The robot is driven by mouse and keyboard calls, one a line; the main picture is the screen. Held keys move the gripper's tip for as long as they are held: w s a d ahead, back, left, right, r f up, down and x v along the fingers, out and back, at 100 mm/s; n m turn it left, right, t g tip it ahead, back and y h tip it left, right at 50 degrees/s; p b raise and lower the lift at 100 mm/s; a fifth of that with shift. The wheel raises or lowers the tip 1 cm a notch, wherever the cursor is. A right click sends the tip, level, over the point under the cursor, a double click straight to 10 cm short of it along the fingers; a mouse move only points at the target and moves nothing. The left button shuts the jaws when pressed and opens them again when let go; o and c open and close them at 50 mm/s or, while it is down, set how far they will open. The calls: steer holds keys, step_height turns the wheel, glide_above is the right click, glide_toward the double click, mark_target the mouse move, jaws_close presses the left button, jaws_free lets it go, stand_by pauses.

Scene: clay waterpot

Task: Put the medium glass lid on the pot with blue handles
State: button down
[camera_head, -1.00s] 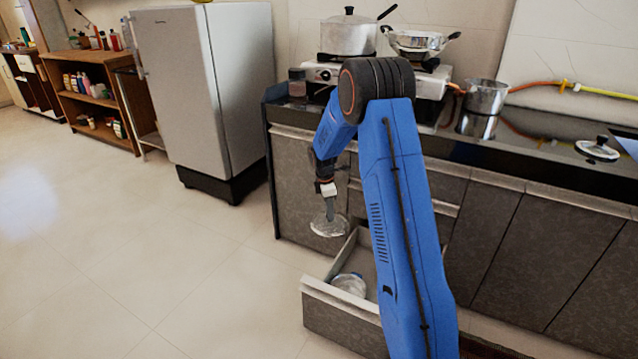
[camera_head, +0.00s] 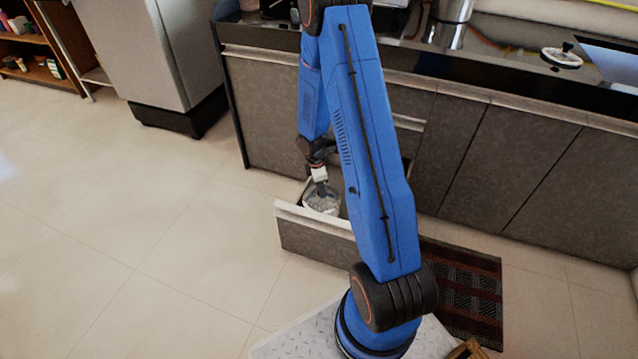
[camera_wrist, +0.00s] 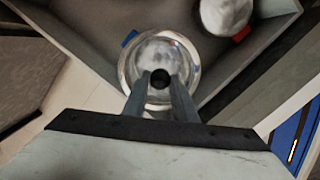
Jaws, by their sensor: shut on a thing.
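My gripper (camera_wrist: 160,84) is shut on the black knob of a clear glass lid (camera_wrist: 143,63) in the wrist view. In the head view my gripper (camera_head: 321,190) points down into the open drawer, with the glass lid (camera_head: 320,204) under it. A blue handle (camera_wrist: 130,38) sticks out past the lid's upper left rim, so the pot with blue handles is beneath the lid and mostly hidden by it. I cannot tell whether the lid touches the pot or hangs just above it.
The open drawer (camera_head: 310,232) has walls close around the lid. A whitish, rounded thing (camera_wrist: 226,14) with a red handle (camera_wrist: 242,34) beside it is also in the drawer. Another knobbed lid (camera_head: 562,57) lies on the counter. The floor left of the drawer is clear.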

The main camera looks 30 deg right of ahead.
steer(key=shift+f, duration=3.1)
steer(key=shift+f, duration=0.15)
steer(key=c, duration=1.4)
jaws_free()
steer(key=shift+o, duration=0.2)
step_height(320, 180, up, 17)
steer(key=a, duration=0.2)
steer(key=shift+w, duration=0.3)
steer(key=shift+a, duration=0.1)
